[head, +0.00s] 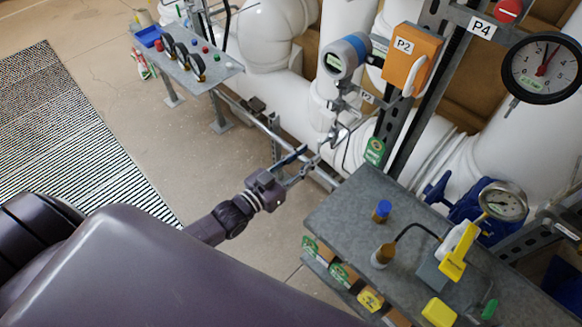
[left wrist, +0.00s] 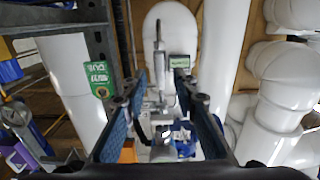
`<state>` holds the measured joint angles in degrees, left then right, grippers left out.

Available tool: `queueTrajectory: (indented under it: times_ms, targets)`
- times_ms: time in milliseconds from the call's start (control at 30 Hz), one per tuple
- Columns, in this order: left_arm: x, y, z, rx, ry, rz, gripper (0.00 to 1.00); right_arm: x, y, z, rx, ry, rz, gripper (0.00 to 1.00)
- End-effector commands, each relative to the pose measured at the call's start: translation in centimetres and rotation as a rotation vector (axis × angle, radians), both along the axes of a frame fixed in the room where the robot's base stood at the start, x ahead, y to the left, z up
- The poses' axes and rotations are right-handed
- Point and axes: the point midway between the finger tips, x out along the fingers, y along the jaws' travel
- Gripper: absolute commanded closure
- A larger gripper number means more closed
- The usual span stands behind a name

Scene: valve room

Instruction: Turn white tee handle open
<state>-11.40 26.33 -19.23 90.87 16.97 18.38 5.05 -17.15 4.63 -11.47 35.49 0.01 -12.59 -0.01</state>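My left gripper (head: 311,155) is open, its two fingers pointing at the pipework below the round blue-and-white transmitter (head: 344,55). Small pale metal fittings (head: 340,105) hang under the transmitter, just beyond the fingertips. I cannot clearly pick out the white tee handle among them. In the left wrist view the gripper's blue-padded fingers (left wrist: 160,98) stand wide apart. A slim grey-white stem (left wrist: 158,65) shows between and beyond them. I cannot tell whether anything touches the pads. My right gripper is not in view.
An orange P2 box (head: 408,58) hangs right of the transmitter. A green tag (head: 375,151) hangs below it and also shows in the left wrist view (left wrist: 98,78). A grey bench (head: 350,205) stands at the front right. Large white pipes (head: 280,30) run behind. Open floor lies left.

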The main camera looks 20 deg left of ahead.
Motion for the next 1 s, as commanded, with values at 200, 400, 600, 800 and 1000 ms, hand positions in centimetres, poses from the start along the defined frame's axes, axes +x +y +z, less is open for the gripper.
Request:
queueTrajectory:
  times_ms: [200,400,600,800,1000]
  targets:
    - [-4.2,1.5,-0.1,0.0,0.002,-0.001,0.74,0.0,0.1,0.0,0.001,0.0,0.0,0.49]
    - [-6.2,2.2,0.0,-0.001,0.001,-0.001,0.74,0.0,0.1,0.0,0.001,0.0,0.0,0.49]
    - [-6.6,2.4,0.0,0.0,0.0,0.0,0.74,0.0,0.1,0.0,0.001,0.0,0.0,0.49]
    - [-6.5,2.4,0.0,-0.001,0.0,0.0,0.74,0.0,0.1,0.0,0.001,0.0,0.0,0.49]
    - [-6.5,2.4,0.0,-0.001,0.0,0.0,0.74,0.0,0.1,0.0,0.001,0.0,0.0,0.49]
